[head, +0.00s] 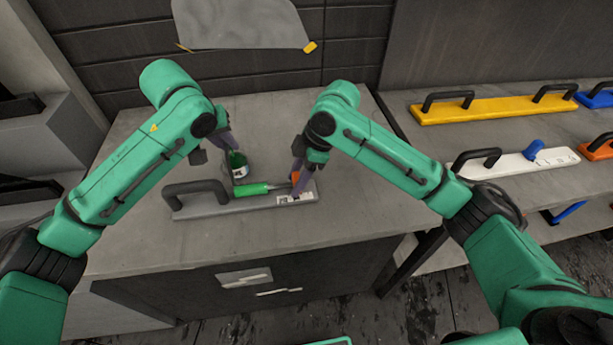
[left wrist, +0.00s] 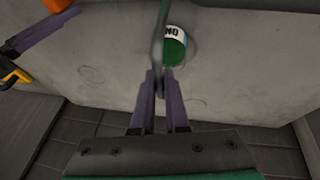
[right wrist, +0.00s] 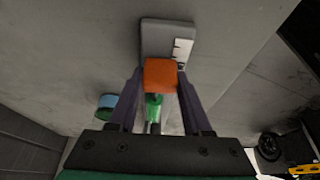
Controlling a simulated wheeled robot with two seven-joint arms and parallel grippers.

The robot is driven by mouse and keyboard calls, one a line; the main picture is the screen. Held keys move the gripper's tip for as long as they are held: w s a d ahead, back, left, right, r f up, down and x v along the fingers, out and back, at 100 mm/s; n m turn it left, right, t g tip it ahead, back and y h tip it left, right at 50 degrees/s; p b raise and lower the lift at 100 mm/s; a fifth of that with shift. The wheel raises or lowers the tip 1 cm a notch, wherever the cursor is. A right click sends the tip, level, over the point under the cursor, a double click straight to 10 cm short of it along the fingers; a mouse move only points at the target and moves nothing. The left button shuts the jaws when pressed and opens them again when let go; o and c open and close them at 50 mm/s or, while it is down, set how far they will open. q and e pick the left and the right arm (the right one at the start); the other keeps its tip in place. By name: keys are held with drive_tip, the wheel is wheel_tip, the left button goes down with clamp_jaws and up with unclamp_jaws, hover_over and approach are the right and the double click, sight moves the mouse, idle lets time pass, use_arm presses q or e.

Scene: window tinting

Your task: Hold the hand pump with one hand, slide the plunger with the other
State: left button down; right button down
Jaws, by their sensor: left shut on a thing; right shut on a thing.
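The hand pump seems to be the green cylinder (head: 250,189) with an orange block (head: 295,177) at its right end. It lies over a grey board with a black handle (head: 195,190) on the grey bench. My right gripper (head: 293,176) is shut on the orange block, which sits between its fingers in the right wrist view (right wrist: 160,74). My left gripper (head: 234,150) is shut on a thin dark strip (left wrist: 163,40). I cannot tell whether that strip is part of the pump. Much of the strip is hidden in the head view.
A green can with a white label (head: 241,176) stands behind the board, close to my left gripper; it also shows in the left wrist view (left wrist: 174,50). A side shelf at the right holds a yellow board (head: 495,108) and a white board (head: 510,165). The bench front is clear.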

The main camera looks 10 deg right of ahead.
drive_tip(key=shift+a, duration=0.45)
drive_tip(key=shift+c, duration=1.6)
unclamp_jaws()
drive_tip(key=shift+d, duration=0.1)
